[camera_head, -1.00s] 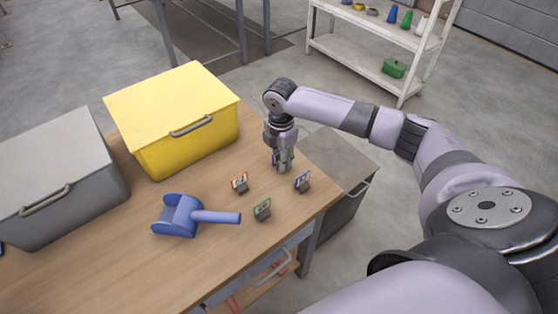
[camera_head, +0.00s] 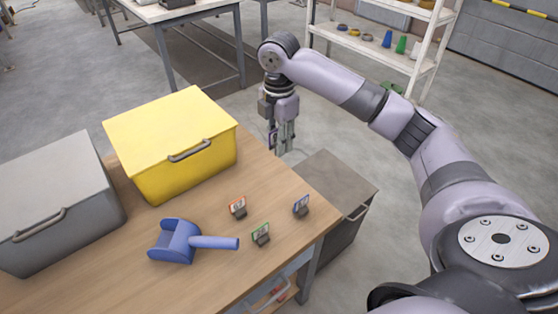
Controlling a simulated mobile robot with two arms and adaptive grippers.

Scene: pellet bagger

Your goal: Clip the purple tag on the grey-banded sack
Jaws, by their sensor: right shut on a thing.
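My right gripper (camera_head: 283,148) is shut on a small tag (camera_head: 272,139) that looks purple; the fingers hide part of it. It hangs fingers-down above the table's back right edge. Three other tags stand in small dark holders on the wooden table: a red-orange one (camera_head: 238,206), a green one (camera_head: 261,234) and a blue one (camera_head: 301,206). No grey-banded sack is in view. My left gripper is not in view.
A yellow lidded bin (camera_head: 175,150) and a grey lidded bin (camera_head: 60,205) stand on the table (camera_head: 130,290). A blue scoop (camera_head: 180,243) lies in front. A grey cabinet (camera_head: 335,185) stands beside the table, and a white shelf (camera_head: 375,48) behind.

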